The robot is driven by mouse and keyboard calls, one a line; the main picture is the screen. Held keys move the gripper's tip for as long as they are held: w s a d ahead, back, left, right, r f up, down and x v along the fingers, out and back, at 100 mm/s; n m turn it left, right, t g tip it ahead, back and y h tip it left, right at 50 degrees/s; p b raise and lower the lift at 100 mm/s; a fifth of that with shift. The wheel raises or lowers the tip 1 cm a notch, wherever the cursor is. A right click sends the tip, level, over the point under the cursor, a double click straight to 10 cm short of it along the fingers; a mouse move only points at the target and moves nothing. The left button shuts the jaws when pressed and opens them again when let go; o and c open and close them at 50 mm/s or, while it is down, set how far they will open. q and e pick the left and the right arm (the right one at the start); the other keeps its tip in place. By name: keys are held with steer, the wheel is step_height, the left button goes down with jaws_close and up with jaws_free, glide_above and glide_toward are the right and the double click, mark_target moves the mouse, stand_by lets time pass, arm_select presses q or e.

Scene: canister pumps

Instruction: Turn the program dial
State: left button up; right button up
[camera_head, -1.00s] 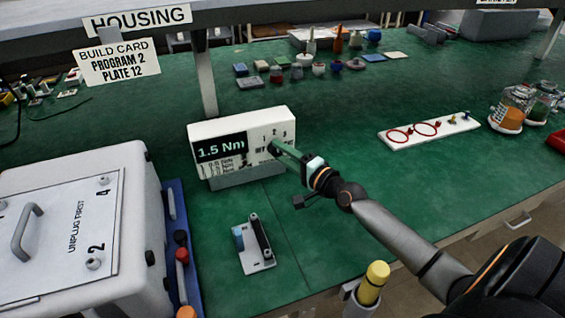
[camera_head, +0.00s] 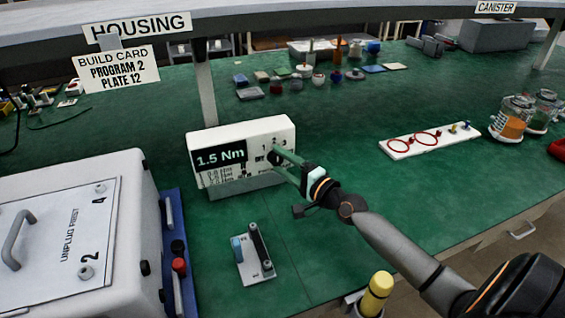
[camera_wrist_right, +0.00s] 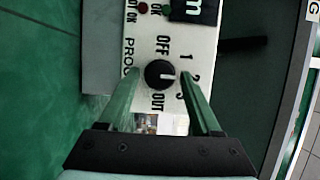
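The white controller box (camera_head: 240,150) stands on the green bench with its display reading 1.5 Nm. Its round black program dial (camera_wrist_right: 159,74) shows in the right wrist view, among the labels OFF, 1, 2, 3 and OUT. The dial's white mark points toward 2. My right gripper (camera_wrist_right: 160,76) is open in front of the panel, its two green fingers apart on either side of the dial, with visible gaps. In the head view the right gripper (camera_head: 273,158) partly hides the dial area. My left gripper is not in view.
A build card (camera_head: 116,67) reads PROGRAM 2, PLATE 12. A white housing (camera_head: 75,225) stands at left. A small plate with a black bar (camera_head: 257,262) lies in front of the controller. A white board with red rings (camera_head: 430,141) lies to the right.

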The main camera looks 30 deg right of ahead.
steer(key=shift+o, duration=0.3)
steer(key=shift+s, duration=0.1)
steer(key=shift+s, duration=0.25)
arm_select(q)
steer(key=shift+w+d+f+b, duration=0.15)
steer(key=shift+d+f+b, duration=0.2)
steer(key=shift+b, duration=0.35)
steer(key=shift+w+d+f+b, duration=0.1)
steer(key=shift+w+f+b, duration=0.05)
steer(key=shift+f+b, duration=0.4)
arm_select(e)
steer(key=s+d, duration=0.2)
steer(key=s, duration=0.9)
steer(key=shift+s, duration=0.35)
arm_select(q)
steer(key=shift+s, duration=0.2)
